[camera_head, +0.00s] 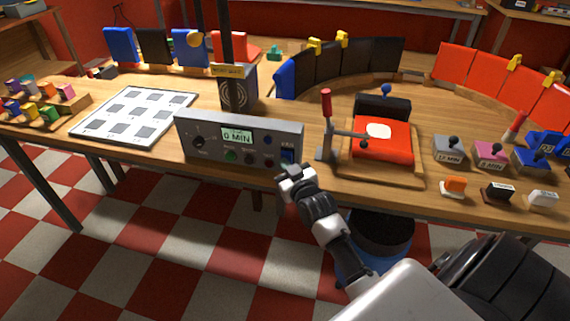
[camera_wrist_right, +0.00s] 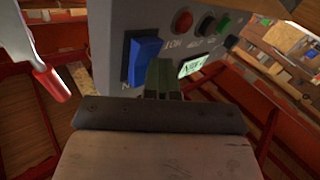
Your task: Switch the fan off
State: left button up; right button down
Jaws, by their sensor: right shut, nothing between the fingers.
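The grey control panel (camera_head: 215,150) stands at the front edge of the table, with a small lit display (camera_head: 237,135), knobs and buttons. A blue rocker switch (camera_head: 288,156) is at its right end; it also shows large in the right wrist view (camera_wrist_right: 144,58). My right gripper (camera_head: 292,172) is shut and empty, just in front of and below the rocker. In the wrist view its fingertips (camera_wrist_right: 164,72) are right beside the rocker; I cannot tell whether they touch. The fan itself is not clearly identifiable. My left gripper is not in view.
A black column on a labelled box (camera_head: 238,90) rises behind the panel. A red-handled lever (camera_head: 326,110) stands close right of it, beside a red pad (camera_head: 382,142). A white grid board (camera_head: 135,116) lies left. Stamps and small blocks crowd the right.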

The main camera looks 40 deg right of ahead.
jog(key=shift+s+a+r+p, duration=0.25)
jog(key=shift+s+a+p, duration=0.1)
jog(key=shift+a+p, duration=0.05)
jog(key=s+a+r+p, duration=0.1)
jog(key=p, duration=0.1)
jog(key=s+a+r+p, duration=0.1)
jog(key=s+a+p, duration=0.1)
jog(key=shift+a, duration=0.3)
dwell(0.6)
